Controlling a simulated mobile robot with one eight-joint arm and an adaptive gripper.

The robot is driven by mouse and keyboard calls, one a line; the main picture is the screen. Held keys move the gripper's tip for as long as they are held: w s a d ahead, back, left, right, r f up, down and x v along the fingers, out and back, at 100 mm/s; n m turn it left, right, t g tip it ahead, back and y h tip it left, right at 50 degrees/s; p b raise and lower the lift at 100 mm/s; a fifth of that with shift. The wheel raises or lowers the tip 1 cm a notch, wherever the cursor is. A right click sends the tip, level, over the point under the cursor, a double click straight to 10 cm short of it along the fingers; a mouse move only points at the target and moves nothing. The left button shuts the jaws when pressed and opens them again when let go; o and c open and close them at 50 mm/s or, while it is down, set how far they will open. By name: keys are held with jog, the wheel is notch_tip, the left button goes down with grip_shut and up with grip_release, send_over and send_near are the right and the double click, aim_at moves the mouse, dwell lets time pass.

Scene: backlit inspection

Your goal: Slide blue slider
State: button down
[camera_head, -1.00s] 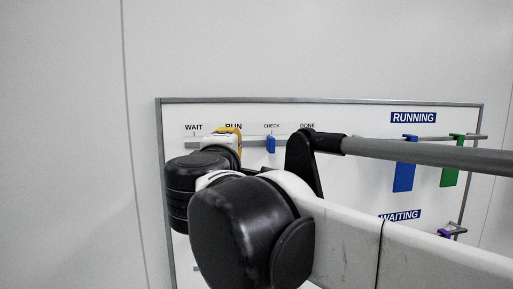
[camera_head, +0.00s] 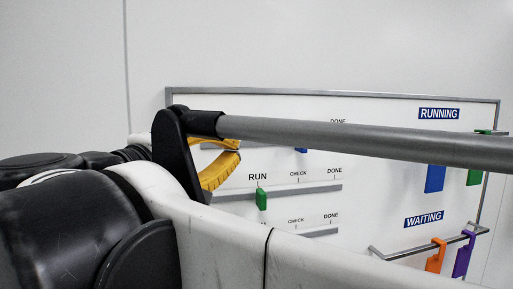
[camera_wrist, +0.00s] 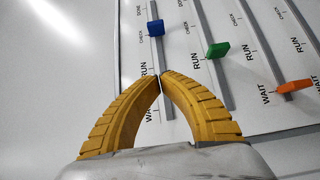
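The blue slider (camera_wrist: 155,27) sits on the leftmost rail (camera_wrist: 160,50) in the wrist view, near the CHECK mark. In the head view only a small part of the blue slider (camera_head: 301,150) shows below my arm. My gripper (camera_wrist: 162,75) has curved yellow fingers whose tips meet, with nothing seen between them. The tips are over the same rail, on the RUN and WAIT side of the blue slider and apart from it. In the head view one yellow finger shows at the board's left, and the fingertips are not clear there.
A green slider (camera_wrist: 217,50) is on the middle rail near RUN. An orange slider (camera_wrist: 293,87) is on the right rail near WAIT. Blue (camera_head: 435,178), green (camera_head: 474,177), orange (camera_head: 435,256) and purple (camera_head: 463,254) tags hang on the RUNNING and WAITING bars at right.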

send_near(296, 139)
jog(key=w, duration=0.1)
jog(key=w+a+p, duration=0.1)
jog(key=w, duration=0.1)
jog(key=w+a+p, duration=0.1)
jog(key=w, duration=0.1)
jog(key=shift+r, duration=0.1)
jog(key=d, duration=0.2)
jog(key=w+d+p, duration=0.1)
jog(key=d, duration=0.1)
jog(key=shift+d+r, duration=0.1)
jog(key=shift+d, duration=0.25)
jog(key=shift+w+d, duration=0.1)
jog(key=shift+d, duration=0.05)
jog(key=shift+w+p, duration=0.15)
jog(key=shift+p, duration=0.15)
jog(key=shift+d, duration=0.1)
jog(key=shift+w+d, duration=0.2)
jog(key=shift+d, duration=0.4)
jog(key=shift+w+a, duration=0.1)
